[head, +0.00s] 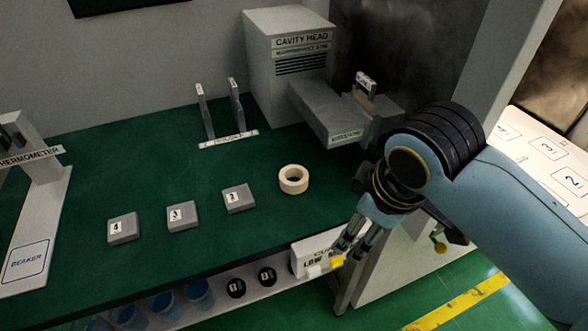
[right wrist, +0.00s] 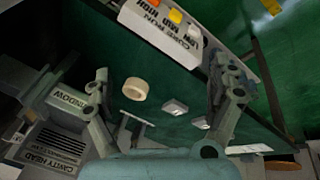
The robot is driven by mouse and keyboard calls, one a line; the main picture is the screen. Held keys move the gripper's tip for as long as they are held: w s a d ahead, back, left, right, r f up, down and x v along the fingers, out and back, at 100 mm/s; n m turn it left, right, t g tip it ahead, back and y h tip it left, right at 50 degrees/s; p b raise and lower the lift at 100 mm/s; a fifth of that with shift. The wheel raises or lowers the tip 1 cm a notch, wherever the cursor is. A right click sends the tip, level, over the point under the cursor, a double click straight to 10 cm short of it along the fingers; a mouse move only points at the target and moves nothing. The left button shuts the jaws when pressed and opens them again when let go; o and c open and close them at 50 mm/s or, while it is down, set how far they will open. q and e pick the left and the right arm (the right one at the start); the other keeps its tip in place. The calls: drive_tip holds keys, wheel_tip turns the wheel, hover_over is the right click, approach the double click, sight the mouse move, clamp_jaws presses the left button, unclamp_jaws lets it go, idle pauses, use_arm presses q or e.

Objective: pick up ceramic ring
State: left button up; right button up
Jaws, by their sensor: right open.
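The ceramic ring (head: 294,189) is a cream-coloured short ring lying flat on the green bench top, right of the numbered grey blocks. It also shows in the right wrist view (right wrist: 138,93), between the two fingers in the picture and apart from both. My right gripper (head: 341,280) is at the bench's front edge, right of and nearer than the ring, with its fingers pointing down. In the right wrist view my right gripper (right wrist: 158,70) has its fingers spread wide with nothing between them. My left gripper is not in view.
Grey blocks marked 4 (head: 123,229), 3 (head: 182,216) and 2 (head: 239,199) stand left of the ring. The cavity head (head: 290,70) is behind it. A control panel (head: 303,258) with buttons is below the front edge. Bench around the ring is clear.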

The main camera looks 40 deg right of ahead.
drive_tip(key=w+n+h, duration=0.1)
drive_tip(key=w+n, duration=0.8)
drive_tip(key=n+h, duration=0.1)
drive_tip(key=n, duration=1.1)
approach(293, 175)
drive_tip(key=shift+g, duration=0.4)
drive_tip(key=x, duration=0.9)
drive_tip(key=shift+w+d+f, duration=0.15)
drive_tip(key=shift+w+f, duration=0.1)
drive_tip(key=shift+w, duration=0.1)
drive_tip(key=c, duration=1.4)
